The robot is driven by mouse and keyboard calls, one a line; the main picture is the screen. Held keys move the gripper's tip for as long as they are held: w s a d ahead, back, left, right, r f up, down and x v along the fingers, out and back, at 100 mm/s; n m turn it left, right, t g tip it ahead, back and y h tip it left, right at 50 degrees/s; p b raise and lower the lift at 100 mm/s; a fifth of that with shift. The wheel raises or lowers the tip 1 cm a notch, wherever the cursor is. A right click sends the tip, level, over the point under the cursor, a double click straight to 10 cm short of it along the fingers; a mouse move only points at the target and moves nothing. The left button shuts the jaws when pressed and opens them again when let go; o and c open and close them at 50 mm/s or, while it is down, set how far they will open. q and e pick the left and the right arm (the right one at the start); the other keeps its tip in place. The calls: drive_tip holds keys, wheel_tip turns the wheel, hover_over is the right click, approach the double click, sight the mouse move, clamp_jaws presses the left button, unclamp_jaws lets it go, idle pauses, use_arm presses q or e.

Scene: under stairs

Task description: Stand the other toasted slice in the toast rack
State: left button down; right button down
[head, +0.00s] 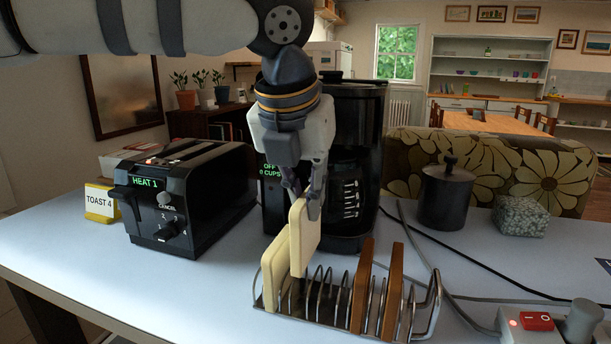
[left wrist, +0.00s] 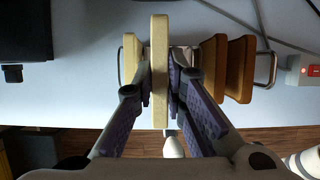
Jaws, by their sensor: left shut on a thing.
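My left gripper (head: 304,194) points down over the left part of the wire toast rack (head: 437,302), shut on a pale slice (head: 308,236). The held slice is upright, with its lower edge near the tops of the wires; I cannot tell whether it is between them. In the left wrist view the held slice (left wrist: 160,75) is edge-on between the fingers. Another pale slice (head: 273,268) stands at the rack's left end, close beside it. Two brown toasted slices, one (head: 362,285) left of the other (head: 392,292), stand in the right part. My right gripper is not seen.
A coffee maker (head: 350,190) is close behind my gripper. A dark canister (head: 446,195), a speckled block (head: 520,216), cables and a power strip (head: 536,321) are right. The table front-left is clear.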

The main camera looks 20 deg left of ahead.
sight(305, 241)
use_arm(q)
drive_tip(key=shift+f, duration=3.7)
drive_tip(key=c, duration=1.1)
unclamp_jaws()
wheel_tip(305, 241, up, 8)
drive_tip(key=shift+r, duration=0.1)
